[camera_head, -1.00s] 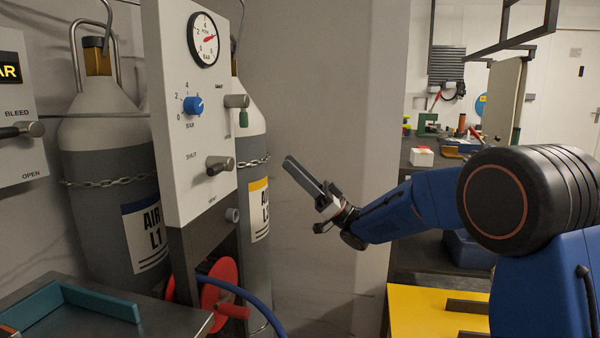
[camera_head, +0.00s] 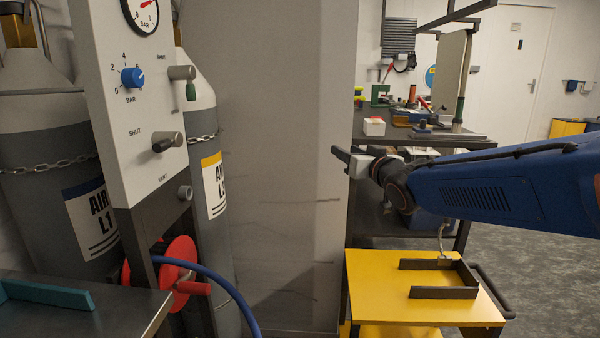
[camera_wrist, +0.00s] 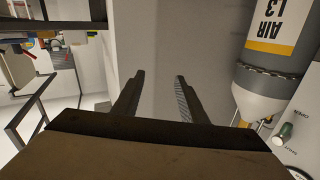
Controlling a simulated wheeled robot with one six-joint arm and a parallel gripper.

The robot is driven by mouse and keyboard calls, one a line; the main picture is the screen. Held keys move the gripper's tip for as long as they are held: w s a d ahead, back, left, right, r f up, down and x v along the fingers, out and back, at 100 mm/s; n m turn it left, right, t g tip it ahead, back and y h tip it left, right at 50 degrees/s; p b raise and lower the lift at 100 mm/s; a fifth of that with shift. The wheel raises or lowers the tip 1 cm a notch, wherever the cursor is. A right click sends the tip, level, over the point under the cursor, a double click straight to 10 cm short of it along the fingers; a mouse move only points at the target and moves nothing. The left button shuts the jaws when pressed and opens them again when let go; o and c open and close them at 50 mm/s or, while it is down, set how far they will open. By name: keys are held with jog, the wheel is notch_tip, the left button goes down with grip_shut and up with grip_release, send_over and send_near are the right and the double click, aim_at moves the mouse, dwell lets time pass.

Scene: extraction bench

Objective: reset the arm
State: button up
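My gripper (camera_head: 338,153) is at the right of the control panel in the head view, in front of the pale wall's edge. My blue arm reaches in from the right, and the gripper points left. In the wrist view my gripper (camera_wrist: 160,80) shows two dark fingers standing apart with nothing between them. It touches nothing that I can see.
A white panel (camera_head: 110,95) with a gauge, a blue knob (camera_head: 132,77) and handles stands left. Gas cylinders (camera_head: 45,140) are chained behind it. A red hose reel (camera_head: 172,262) sits below. A yellow cart (camera_head: 375,285) stands under my arm. A cluttered bench (camera_head: 440,138) is behind.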

jog(key=s+d+f+m+g+h, duration=0.2)
jog(key=s+d+f+g+h, duration=0.15)
jog(key=s+d+f, duration=0.45)
jog(key=s+d+f+g, duration=0.2)
jog(key=s+f, duration=0.3)
jog(key=s, duration=0.5)
jog(key=s+d+f+g+h, duration=0.1)
jog(key=s+d+f+g, duration=0.2)
jog(key=s+f, duration=0.3)
jog(key=s+d+f+m+g+h, duration=0.1)
jog(key=s+d+f+g, duration=0.2)
jog(key=s, duration=1.2)
notch_tip(320, 180, down, 3)
jog(key=shift+f, duration=0.1)
